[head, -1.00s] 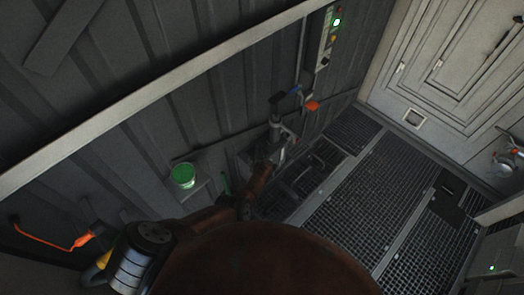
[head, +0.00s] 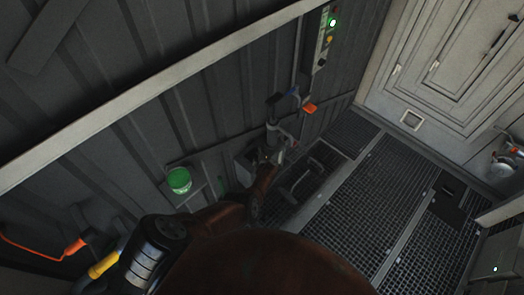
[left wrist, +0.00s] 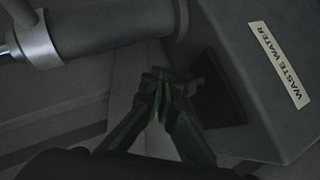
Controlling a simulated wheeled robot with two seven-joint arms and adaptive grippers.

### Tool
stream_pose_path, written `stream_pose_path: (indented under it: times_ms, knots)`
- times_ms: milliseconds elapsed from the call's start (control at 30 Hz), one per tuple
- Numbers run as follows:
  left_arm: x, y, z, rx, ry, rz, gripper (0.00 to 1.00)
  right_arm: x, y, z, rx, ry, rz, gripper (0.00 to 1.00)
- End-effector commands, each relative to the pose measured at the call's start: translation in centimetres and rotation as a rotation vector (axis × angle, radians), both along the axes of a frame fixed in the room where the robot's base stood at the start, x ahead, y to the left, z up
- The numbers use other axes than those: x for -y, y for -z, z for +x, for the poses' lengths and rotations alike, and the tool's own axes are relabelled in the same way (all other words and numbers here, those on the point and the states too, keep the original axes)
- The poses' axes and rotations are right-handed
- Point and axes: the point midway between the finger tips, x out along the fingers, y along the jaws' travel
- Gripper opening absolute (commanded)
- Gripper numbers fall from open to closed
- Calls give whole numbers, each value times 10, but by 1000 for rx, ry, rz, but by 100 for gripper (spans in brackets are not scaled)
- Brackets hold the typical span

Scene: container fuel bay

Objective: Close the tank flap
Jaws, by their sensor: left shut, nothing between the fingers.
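A grey tank with a "WASTE WATER" label (left wrist: 279,64) fills the right of the left wrist view. In the head view a grey box (head: 243,167) stands low against the ribbed wall, partly covered by my arm. A dark square (left wrist: 220,88) shows on the tank's side in the left wrist view; I cannot tell whether it is the flap or an opening. My left gripper (left wrist: 160,92) has its fingertips together and empty, close beside this side. In the head view my left gripper (head: 263,160) is small and dark by the box. My right gripper is in neither view.
A grey pipe (left wrist: 100,28) runs above the fingers. A green tub (head: 179,180) sits on a small wall shelf. An orange handle (head: 310,108) and a control panel (head: 325,38) are farther along the wall. Open grating floor (head: 355,205) lies to the right.

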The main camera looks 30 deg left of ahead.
Motion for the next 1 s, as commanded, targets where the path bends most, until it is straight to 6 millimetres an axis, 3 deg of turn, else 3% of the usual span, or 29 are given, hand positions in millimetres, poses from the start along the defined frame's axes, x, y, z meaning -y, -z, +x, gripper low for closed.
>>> stream_pose_path:
  times_ms: [567,900,1000]
  knots:
    - [0,-4,0,0,-1,1,0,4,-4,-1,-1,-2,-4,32]
    - [0,-49,2,1,1,0,0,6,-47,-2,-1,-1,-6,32]
    - [13,-60,0,-1,3,-2,0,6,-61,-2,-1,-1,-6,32]
